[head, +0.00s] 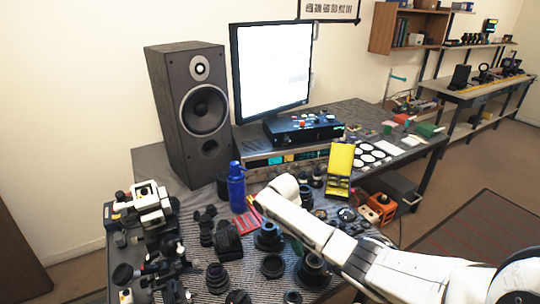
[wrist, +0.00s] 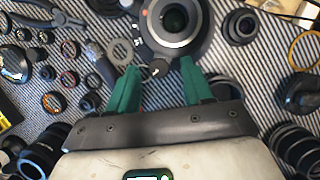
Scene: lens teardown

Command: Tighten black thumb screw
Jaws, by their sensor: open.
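In the wrist view my gripper (wrist: 159,66) is open, with its two green fingers spread apart. A small black knob (wrist: 158,69), which looks like the black thumb screw, sits between the fingertips at the lower edge of a lens collar. Neither finger clearly touches it. The large lens (wrist: 172,20) with a pale grey ring lies just beyond the fingertips, its glass facing up. In the head view my white arm reaches in from the lower right and hides most of my gripper and the screw.
Several lenses and rings crowd the striped mat around the fingers, including a black lens (wrist: 240,26) to the right and a notched grey ring (wrist: 120,52) close to the left finger. A blue bottle (head: 237,188), speaker (head: 190,110) and yellow case (head: 340,165) stand further back.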

